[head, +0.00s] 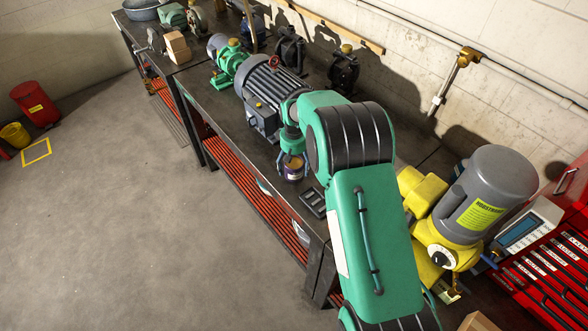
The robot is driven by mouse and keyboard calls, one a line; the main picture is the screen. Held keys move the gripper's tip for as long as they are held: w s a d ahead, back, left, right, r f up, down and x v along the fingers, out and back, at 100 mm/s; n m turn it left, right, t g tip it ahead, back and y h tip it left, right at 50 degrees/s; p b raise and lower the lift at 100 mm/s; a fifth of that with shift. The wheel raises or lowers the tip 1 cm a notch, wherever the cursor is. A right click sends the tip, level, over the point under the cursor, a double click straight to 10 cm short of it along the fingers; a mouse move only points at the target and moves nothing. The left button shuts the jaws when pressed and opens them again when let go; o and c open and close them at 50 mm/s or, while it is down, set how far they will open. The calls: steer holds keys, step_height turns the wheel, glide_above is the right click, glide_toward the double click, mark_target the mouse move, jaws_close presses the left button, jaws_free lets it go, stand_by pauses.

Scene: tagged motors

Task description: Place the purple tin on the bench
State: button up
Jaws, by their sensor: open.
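A large grey motor (270,88) stands just behind my gripper. A slotted black piece (313,202) lies to the tin's right. A yellow and grey machine (485,195) stands right of my arm. Open floor (110,200) lies in front.

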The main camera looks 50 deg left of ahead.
mark_target(294, 163)
step_height(294, 163, up, 10)
steer(key=shift+f, duration=0.1)
stand_by(0.4)
steer(key=shift+w+b, duration=0.1)
steer(key=shift+b, duration=0.2)
stand_by(0.5)
